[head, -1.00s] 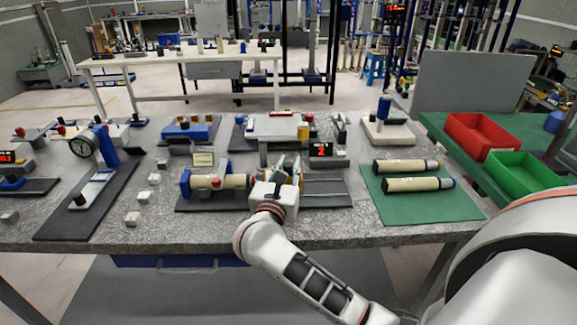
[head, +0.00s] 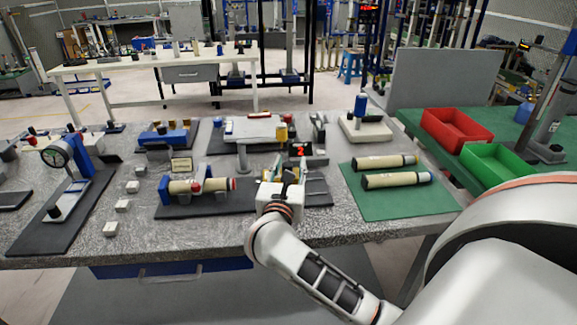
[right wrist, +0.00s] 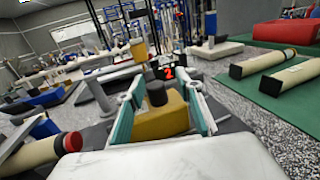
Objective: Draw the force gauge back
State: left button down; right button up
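The force gauge appears to be the yellow block with a dark knob (right wrist: 160,118) in the right wrist view. It lies between the teal pads of my right gripper (right wrist: 165,105), which look closed on its sides. In the head view my right gripper (head: 283,180) is over the right part of the dark fixture base and mostly hides the gauge. A cream tube (head: 215,185) with a red end lies in a blue holder to the left, with a gap between its end and my gripper. My left gripper is not in view.
A small red-digit display (head: 300,149) stands behind my gripper. Two cream tubes (head: 395,180) lie on a green mat (head: 400,207) to the right. Red (head: 455,130) and green (head: 497,163) bins are beyond. Small blocks (head: 124,205) sit left of the fixture.

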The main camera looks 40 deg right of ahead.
jog(key=shift+a, duration=0.15)
jog(key=shift+s+a, duration=0.25)
jog(key=v, duration=1)
jog(key=shift+s+a, duration=0.35)
jog(key=shift+s, duration=0.1)
jog(key=shift+r, duration=0.1)
